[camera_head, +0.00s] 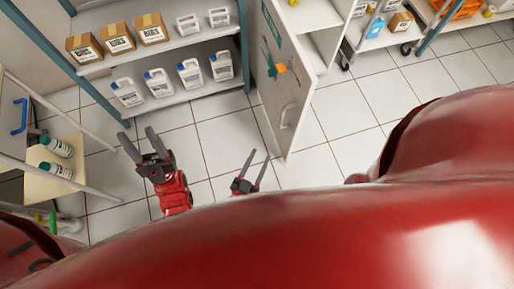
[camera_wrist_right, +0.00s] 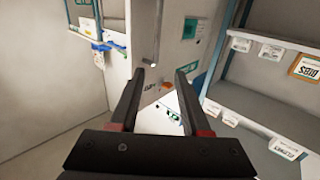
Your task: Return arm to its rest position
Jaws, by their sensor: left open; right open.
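My left gripper (camera_head: 138,136) is at the left in the head view. Its black fingers are spread and nothing is between them. It is over the tiled floor in front of the shelf. My right gripper (camera_head: 258,157) is further right, near the open grey door, with its fingers apart and empty. It also shows in the right wrist view (camera_wrist_right: 160,72), where the fingers stand apart with nothing held. My red body covers the bottom of the head view and hides most of both arms.
A blue-framed shelf (camera_head: 197,45) holds cardboard boxes (camera_head: 117,38) and white jugs (camera_head: 158,83). A grey door (camera_head: 282,75) stands open beside it. The tiled floor (camera_head: 345,110) is clear at the right.

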